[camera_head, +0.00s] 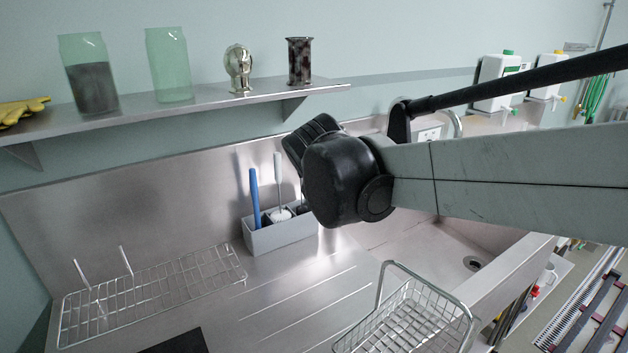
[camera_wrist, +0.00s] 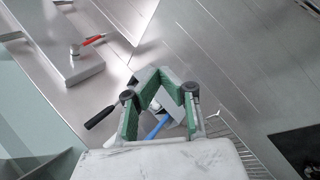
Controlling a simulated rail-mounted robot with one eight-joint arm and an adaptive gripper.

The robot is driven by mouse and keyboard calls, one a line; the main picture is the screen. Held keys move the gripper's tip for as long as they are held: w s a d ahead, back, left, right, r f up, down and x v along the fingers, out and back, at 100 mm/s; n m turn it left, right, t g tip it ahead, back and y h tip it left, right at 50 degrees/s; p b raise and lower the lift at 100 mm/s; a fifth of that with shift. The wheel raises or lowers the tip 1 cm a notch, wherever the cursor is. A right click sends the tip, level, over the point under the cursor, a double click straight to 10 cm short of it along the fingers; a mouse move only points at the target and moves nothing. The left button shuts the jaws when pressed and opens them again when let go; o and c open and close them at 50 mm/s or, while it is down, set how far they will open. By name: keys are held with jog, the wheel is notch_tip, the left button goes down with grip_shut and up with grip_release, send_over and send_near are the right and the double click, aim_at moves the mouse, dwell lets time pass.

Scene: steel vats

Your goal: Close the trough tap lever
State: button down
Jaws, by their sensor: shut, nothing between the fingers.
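A red lever (camera_wrist: 94,40) sits on a small grey tap body (camera_wrist: 75,50) in the wrist view, at the upper left. The tap stands on a raised steel block or ledge. My gripper (camera_wrist: 160,76) shows at the centre of the wrist view, with green links and its fingers shut and empty. It is apart from the lever, which lies to its upper left. In the head view my arm's black wrist hides my fingertips, and the lever cannot be made out. A curved metal spout (camera_head: 457,122) shows partly behind my arm.
A grey caddy (camera_head: 281,236) with a blue-handled tool stands by the back wall; the blue handle (camera_wrist: 157,127) shows below my fingers. A wire basket (camera_head: 408,320) and wire rack (camera_head: 150,292) stand on the steel worktop. A shelf (camera_head: 215,95) with jars runs above.

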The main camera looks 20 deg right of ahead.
jog(key=w+f+n+g+h+p, duration=0.15)
jog(key=w+n+h, duration=0.45)
jog(key=w+n, duration=1)
jog(key=w+d+f+m, duration=0.1)
jog(key=w+d+f, duration=0.2)
jog(key=d, duration=0.3)
jog(key=w+d+f+m+p, duration=0.1)
jog(key=w+d+f+m, duration=0.1)
jog(key=w+d+f, duration=0.2)
jog(key=w+d+f+m, duration=0.1)
jog(key=w+d+f, duration=0.3)
jog(key=d, duration=0.4)
jog(key=shift+w+d+p, duration=0.15)
jog(key=shift+w+p, duration=0.1)
jog(key=shift+p, duration=0.05)
jog(key=shift+t, duration=0.25)
jog(key=shift+w+d+r+b, duration=0.1)
jog(key=shift+w+d+b, duration=0.1)
jog(key=shift+d+b, duration=0.3)
